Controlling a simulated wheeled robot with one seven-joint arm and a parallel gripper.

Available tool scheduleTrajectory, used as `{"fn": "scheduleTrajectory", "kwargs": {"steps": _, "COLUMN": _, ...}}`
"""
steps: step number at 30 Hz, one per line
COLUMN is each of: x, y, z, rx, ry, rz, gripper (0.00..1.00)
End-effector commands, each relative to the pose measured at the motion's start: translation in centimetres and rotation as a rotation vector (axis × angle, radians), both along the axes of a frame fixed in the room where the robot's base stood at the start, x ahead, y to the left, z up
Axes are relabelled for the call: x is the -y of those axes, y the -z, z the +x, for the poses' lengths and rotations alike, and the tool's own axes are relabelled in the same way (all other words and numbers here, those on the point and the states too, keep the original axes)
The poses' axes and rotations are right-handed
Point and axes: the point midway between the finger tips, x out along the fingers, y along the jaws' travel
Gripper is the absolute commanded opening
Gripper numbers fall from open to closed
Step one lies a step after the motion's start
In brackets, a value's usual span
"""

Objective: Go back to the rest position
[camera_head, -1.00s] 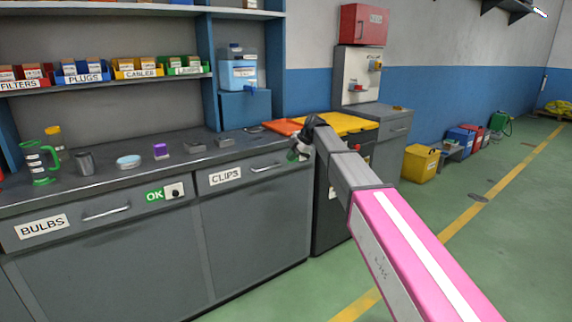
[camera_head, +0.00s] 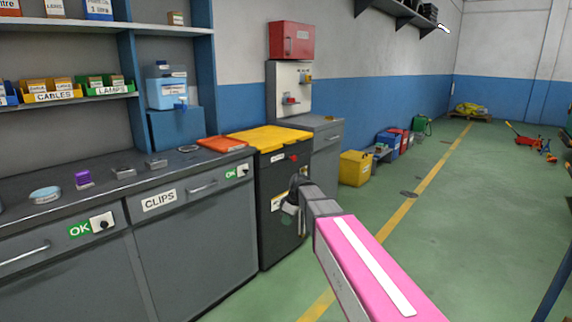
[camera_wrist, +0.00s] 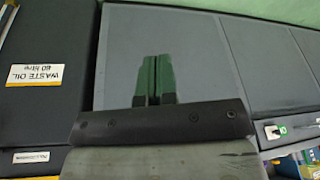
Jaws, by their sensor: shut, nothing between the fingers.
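My arm (camera_head: 365,265) reaches forward from the bottom right in the head view, with a pink cover and a white stripe. My gripper (camera_head: 287,217) is at its far end, in front of the black waste oil cabinet (camera_head: 278,236). In the wrist view my gripper (camera_wrist: 153,62) has its two green fingers together, with nothing between them. The grey cabinet doors (camera_wrist: 170,30) and the waste oil label (camera_wrist: 35,76) lie beyond the fingers.
The grey workbench (camera_head: 60,200) with the clips drawer (camera_head: 180,196) runs along the left. A yellow bin (camera_head: 355,168) stands by the wall. The green floor (camera_head: 440,230) on the right is mostly clear.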

Motion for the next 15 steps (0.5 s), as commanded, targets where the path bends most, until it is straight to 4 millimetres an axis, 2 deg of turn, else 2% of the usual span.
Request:
{"fn": "scheduleTrajectory", "kwargs": {"steps": 1, "x": 2.7, "y": 2.0, "z": -2.8, "rx": -0.037, "ry": 0.117, "rz": -0.023, "gripper": 0.00}}
{"fn": "scheduleTrajectory", "kwargs": {"steps": 6, "x": 9.7, "y": 7.2, "z": -9.1, "rx": -0.139, "ry": 0.521, "rz": -0.102, "gripper": 0.00}}
{"fn": "scheduleTrajectory", "kwargs": {"steps": 12, "x": 16.0, "y": 11.3, "z": -16.2, "rx": -0.210, "ry": 0.938, "rz": -0.178, "gripper": 0.00}}
{"fn": "scheduleTrajectory", "kwargs": {"steps": 15, "x": 17.9, "y": 12.4, "z": -18.5, "rx": -0.226, "ry": 1.079, "rz": -0.202, "gripper": 0.00}}
